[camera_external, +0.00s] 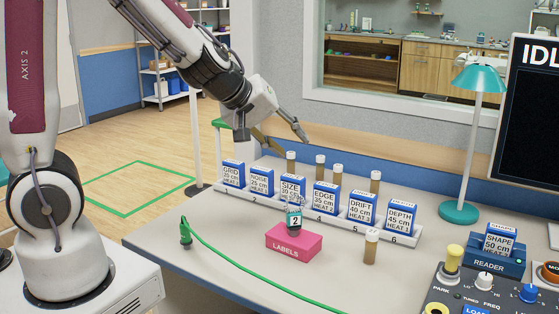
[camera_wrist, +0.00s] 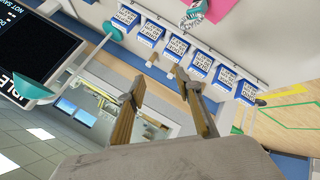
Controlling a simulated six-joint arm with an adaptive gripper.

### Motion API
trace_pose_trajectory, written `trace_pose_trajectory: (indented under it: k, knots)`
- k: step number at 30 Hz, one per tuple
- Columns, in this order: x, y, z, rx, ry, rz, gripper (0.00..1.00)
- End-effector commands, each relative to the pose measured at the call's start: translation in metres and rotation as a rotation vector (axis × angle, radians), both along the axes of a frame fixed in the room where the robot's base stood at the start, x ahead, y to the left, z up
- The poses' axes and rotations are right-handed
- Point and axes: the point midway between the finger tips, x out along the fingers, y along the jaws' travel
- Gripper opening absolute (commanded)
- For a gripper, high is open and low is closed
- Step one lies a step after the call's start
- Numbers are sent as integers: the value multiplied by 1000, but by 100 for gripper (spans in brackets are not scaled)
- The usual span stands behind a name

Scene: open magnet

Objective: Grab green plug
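The green plug (camera_external: 186,232) stands on the left part of the grey table in the external view, with a green cable (camera_external: 245,269) running from it toward the front right. I cannot make out the plug in the wrist view. My gripper (camera_external: 283,142) is open and empty, high above the back of the table, behind the row of blue boxes. It is well apart from the plug, up and to the right of it in the picture. In the wrist view my gripper (camera_wrist: 158,86) shows two separated fingers with nothing between them.
Several blue-labelled boxes (camera_external: 325,198) stand in a white rack (camera_external: 345,223). Several capped vials stand behind it, and one (camera_external: 371,247) stands in front. A pink label box (camera_external: 293,242), teal lamp (camera_external: 459,211), reader (camera_external: 492,262) and control panel (camera_external: 478,296) are also on the table.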

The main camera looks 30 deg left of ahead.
Motion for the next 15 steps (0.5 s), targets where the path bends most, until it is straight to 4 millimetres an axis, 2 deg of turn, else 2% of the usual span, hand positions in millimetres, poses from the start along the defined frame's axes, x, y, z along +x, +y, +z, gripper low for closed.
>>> trace_pose_trajectory:
  k: [1, 8, 15]
  knots:
    - [3, -3, -10, 3, 8, 27, 34]
    - [12, 1, -51, 34, 24, 186, 34]
    - [8, 14, -94, 117, 33, 350, 34]
